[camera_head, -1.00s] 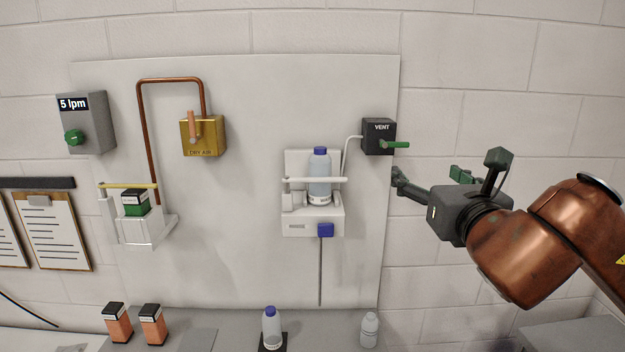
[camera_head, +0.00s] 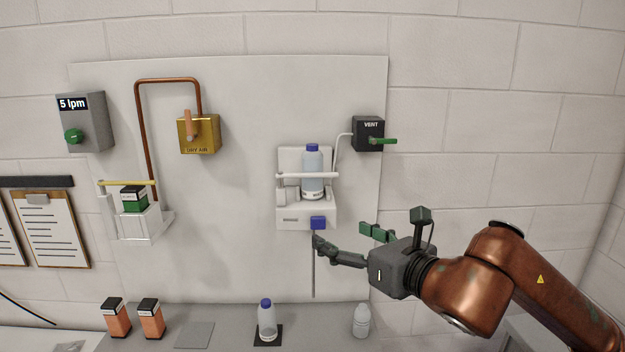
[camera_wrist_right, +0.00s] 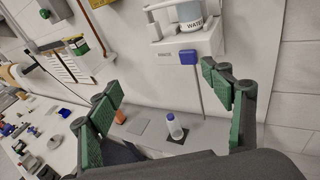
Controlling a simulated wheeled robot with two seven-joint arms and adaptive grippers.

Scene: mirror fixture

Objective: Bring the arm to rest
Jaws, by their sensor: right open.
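My right gripper (camera_head: 345,243) is open and empty in the head view. It hangs in the air in front of the white panel's lower right part, below and to the right of the white holder (camera_head: 290,216). Its two fingers also show spread apart in the right wrist view (camera_wrist_right: 165,92), with a blue-capped bottle (camera_wrist_right: 174,126) on the counter seen between them. The copper-coloured right arm comes in from the right. My left gripper is not in view.
A blue-capped bottle (camera_head: 312,174) sits in the wall holder. The VENT box (camera_head: 367,131) with a green lever is above my gripper. On the counter stand a blue-capped bottle (camera_head: 267,320), a white bottle (camera_head: 361,321) and two orange cartons (camera_head: 117,320). The wall at right is bare.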

